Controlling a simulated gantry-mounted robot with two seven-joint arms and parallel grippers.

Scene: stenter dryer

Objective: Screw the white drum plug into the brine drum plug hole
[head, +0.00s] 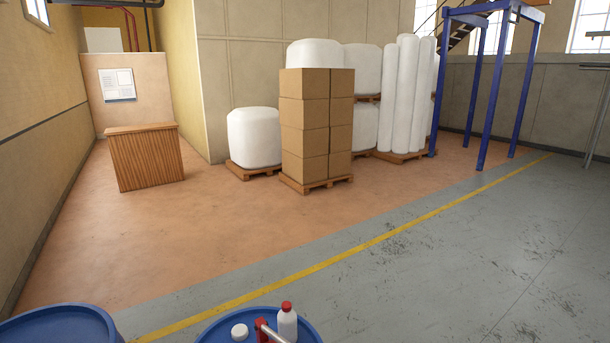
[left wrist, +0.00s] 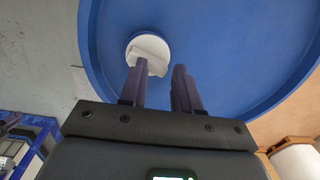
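A blue drum top (head: 215,325) shows at the bottom middle of the head view, with a round white plug-like disc (head: 240,331) on it. In the left wrist view a white plug (left wrist: 148,50) with a raised ridge sits on a blue drum top (left wrist: 215,45); I cannot tell which drum this is, or whether the plug is in a hole. My left gripper (left wrist: 159,75) is open and empty. Its left fingertip overlaps the plug's lower edge in the picture; contact cannot be told. No gripper shows in the head view. I see no open plug hole.
A white bottle with a red cap (head: 287,321) and a red fitting with a pale bar (head: 262,328) are beside the disc. Another blue drum (head: 60,325) is at bottom left. Stacked cartons (head: 305,125) and a wooden counter (head: 145,158) stand far back. The floor between is clear.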

